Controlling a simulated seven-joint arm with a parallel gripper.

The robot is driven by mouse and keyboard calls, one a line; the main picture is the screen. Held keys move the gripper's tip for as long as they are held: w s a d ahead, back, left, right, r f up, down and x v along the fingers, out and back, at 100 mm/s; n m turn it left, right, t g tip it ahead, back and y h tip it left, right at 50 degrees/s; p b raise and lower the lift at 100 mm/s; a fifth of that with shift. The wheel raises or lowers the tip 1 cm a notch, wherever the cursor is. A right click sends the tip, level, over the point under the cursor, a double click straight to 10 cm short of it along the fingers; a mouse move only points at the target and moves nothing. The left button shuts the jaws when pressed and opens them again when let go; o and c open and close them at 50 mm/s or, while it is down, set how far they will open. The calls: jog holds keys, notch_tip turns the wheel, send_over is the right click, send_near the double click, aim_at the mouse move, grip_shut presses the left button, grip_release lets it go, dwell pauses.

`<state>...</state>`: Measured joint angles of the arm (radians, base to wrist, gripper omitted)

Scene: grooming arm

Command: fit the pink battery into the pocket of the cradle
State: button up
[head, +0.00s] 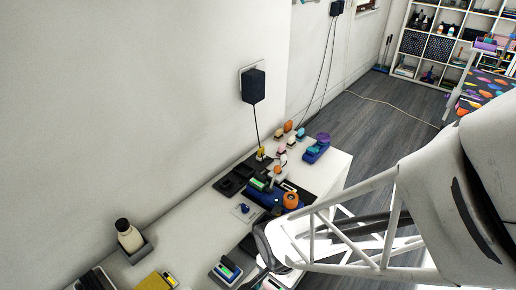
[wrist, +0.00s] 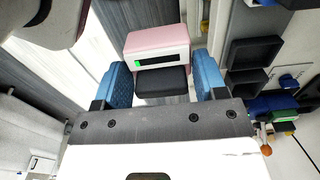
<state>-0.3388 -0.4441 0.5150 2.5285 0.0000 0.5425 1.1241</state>
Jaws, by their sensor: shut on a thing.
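The pink battery (wrist: 157,42), with a pale front face, a dark slot and a green mark, shows in the wrist view at the tips of my gripper (wrist: 161,80). The two blue finger pads are shut on the black block at its near end. It is held in the air, with the floor behind it. A black tray with square recesses (wrist: 254,51) lies to the right in the wrist view.
The white bench (head: 187,232) runs along the wall. Green, blue and orange items (head: 291,200) crowd near the tray. A bottle in a grey holder (head: 129,236) and a yellow item (head: 157,281) stand nearer. A black wall adapter (head: 253,86) has a hanging cord.

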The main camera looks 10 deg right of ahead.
dwell(0.5)
jog(key=w+r+n, duration=0.1)
jog(key=w+r, duration=0.3)
jog(key=w, duration=0.7)
jog(key=w+r+n, duration=0.2)
jog(key=w+r, duration=0.2)
jog(key=w, duration=0.6)
jog(key=w+r+n, duration=0.1)
jog(key=w+r, duration=0.3)
jog(key=w, duration=0.7)
jog(key=w+d+r+n, duration=0.2)
jog(key=w+d+r, duration=0.1)
jog(key=w, duration=0.5)
jog(key=w+d+r+n, duration=0.1)
jog(key=w+d+r, duration=0.15)
jog(key=w, duration=0.65)
jog(key=w+d+r+n, duration=0.2)
jog(key=w+d+r, duration=0.1)
jog(key=w, duration=0.5)
jog(key=s+a+f+m, duration=0.4)
jog(key=a+f, duration=0.3)
jog(key=f, duration=0.1)
jog(key=s+a+f+m, duration=0.3)
jog(key=a+f+m, duration=0.2)
jog(key=a+f, duration=0.2)
jog(key=shift+s+a+f, duration=0.15)
jog(key=shift+s+f, duration=0.25)
jog(key=shift+f, duration=0.3)
jog(key=shift+f, duration=0.1)
